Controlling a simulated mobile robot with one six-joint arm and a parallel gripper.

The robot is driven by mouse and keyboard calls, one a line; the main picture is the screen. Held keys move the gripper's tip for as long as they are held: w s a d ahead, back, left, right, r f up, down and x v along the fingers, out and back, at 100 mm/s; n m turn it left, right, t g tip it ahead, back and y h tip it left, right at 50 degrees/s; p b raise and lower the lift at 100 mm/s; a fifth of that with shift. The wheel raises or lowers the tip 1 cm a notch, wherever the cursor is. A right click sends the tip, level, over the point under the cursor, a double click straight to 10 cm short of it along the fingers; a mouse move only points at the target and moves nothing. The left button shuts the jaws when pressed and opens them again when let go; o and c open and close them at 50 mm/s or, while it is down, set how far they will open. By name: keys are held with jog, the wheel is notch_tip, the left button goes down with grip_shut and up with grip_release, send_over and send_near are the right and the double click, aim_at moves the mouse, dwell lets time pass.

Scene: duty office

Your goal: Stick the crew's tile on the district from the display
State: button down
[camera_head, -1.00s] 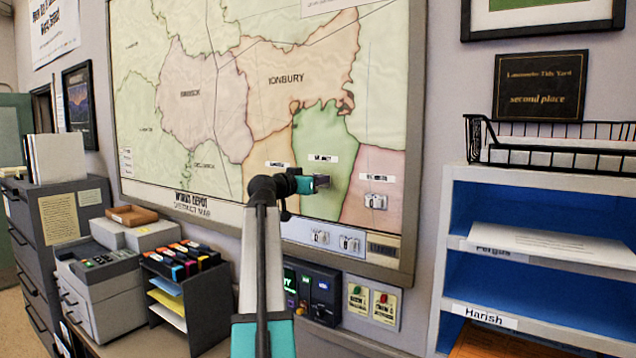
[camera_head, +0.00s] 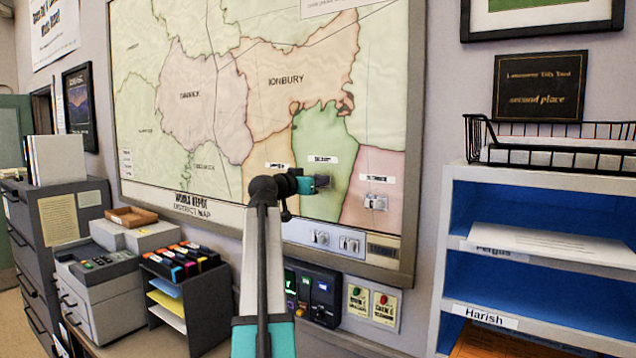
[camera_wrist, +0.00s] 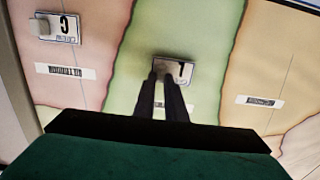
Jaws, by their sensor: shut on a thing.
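The wall map (camera_head: 390,110) shows coloured districts with small white name labels. My gripper (camera_head: 312,183) is at the green district (camera_head: 318,135), just below its label. In the wrist view, my gripper (camera_wrist: 168,76) is shut on a pale tile (camera_wrist: 186,69) with a dark mark like a 1, over the green district (camera_wrist: 200,30). I cannot tell whether the tile touches the map. A similar tile (camera_head: 376,202) sits on the pink district to the right; it also shows in the wrist view (camera_wrist: 64,28). The dark display box (camera_head: 322,298) below the map has lit screens too small to read.
Two more tiles sit on the strip under the map, the left one (camera_head: 320,239) and the right one (camera_head: 349,244). A two-button plate (camera_head: 372,305) is beside the display box. Blue shelves (camera_head: 490,205) stand right; a printer (camera_head: 105,275) and folder rack (camera_head: 190,295) stand left.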

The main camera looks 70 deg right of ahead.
jog(key=shift+d, duration=0.15)
jog(key=c, duration=1.7)
grip_release()
jog(key=shift+a, duration=0.25)
jog(key=shift+b+v, duration=2.55)
jog(key=shift+v, duration=4.2)
jog(key=shift+s, duration=0.1)
